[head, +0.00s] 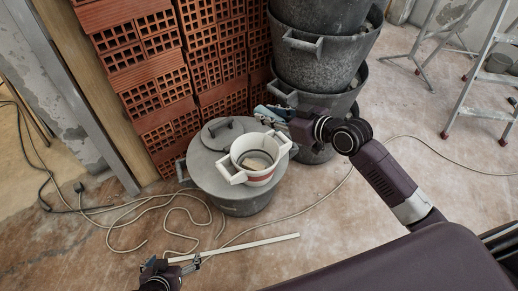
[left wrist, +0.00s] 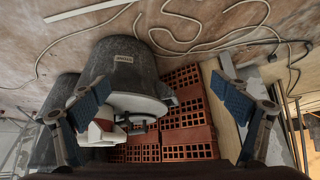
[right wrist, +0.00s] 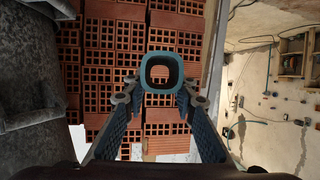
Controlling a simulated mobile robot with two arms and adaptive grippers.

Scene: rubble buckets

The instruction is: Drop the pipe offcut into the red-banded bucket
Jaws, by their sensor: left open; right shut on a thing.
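The white red-banded bucket (head: 262,179) stands on the lid of a large grey tub, with its open top facing up; something brownish and grey shows inside it. Part of it also shows in the left wrist view (left wrist: 104,131). The pipe offcut (right wrist: 162,88) is a teal, square, hollow piece between the fingertips of my right gripper (right wrist: 158,92). My right gripper (head: 275,115) is shut on it, above and just behind the bucket's far rim in the head view. My left gripper (head: 172,271) is open and empty, low over the floor at the bottom left.
The grey tub (head: 240,208) carries a round lid with a dark handle beside the bucket. Stacked grey buckets (head: 318,65) stand close behind my right gripper. Hollow red bricks (head: 150,75) rise at the back. A pale strip (head: 245,245) and loose cable lie on the floor.

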